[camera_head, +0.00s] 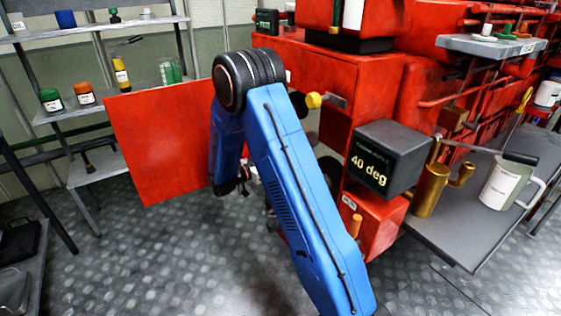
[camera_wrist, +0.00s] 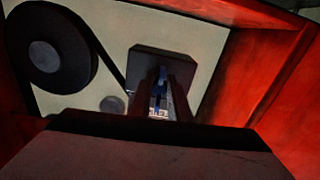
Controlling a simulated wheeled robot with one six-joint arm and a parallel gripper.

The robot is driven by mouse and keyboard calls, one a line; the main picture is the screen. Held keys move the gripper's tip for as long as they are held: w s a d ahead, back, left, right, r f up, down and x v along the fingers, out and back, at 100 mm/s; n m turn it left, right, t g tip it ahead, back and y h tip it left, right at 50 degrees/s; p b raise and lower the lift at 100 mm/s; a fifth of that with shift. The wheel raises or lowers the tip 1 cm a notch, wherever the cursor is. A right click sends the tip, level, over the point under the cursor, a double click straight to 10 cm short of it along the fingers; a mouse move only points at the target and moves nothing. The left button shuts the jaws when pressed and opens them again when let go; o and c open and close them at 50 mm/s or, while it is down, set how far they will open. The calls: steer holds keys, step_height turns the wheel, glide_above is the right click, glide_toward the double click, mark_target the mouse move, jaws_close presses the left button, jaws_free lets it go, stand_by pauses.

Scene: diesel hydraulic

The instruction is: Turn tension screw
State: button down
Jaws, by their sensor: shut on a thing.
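In the wrist view, my gripper (camera_wrist: 165,80) reaches into a red-walled opening, its two dark reddish fingers close together. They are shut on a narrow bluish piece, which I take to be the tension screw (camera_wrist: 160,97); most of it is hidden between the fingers. It sits at a dark block (camera_wrist: 164,57) on a pale back panel. Left of the block are a large black pulley (camera_wrist: 50,55) with a grey hub and a dark belt running down to the right. In the head view my blue arm bends down at the red machine, and the gripper cannot be made out clearly.
A red panel (camera_head: 160,145) stands out left of my arm. A dark box marked "40 deg" (camera_head: 392,158) is to the right, above a grey table (camera_head: 465,240) with a brass jug (camera_head: 430,190) and white mug (camera_head: 503,184). A shelf with bottles stands left.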

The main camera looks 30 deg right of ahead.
steer(key=shift+f, duration=0.1)
stand_by(0.4)
steer(key=c, duration=1.9)
jaws_free()
steer(key=shift+c, duration=0.2)
steer(key=a, duration=1.7)
steer(key=shift+s+a, duration=0.25)
steer(key=shift+s, duration=0.05)
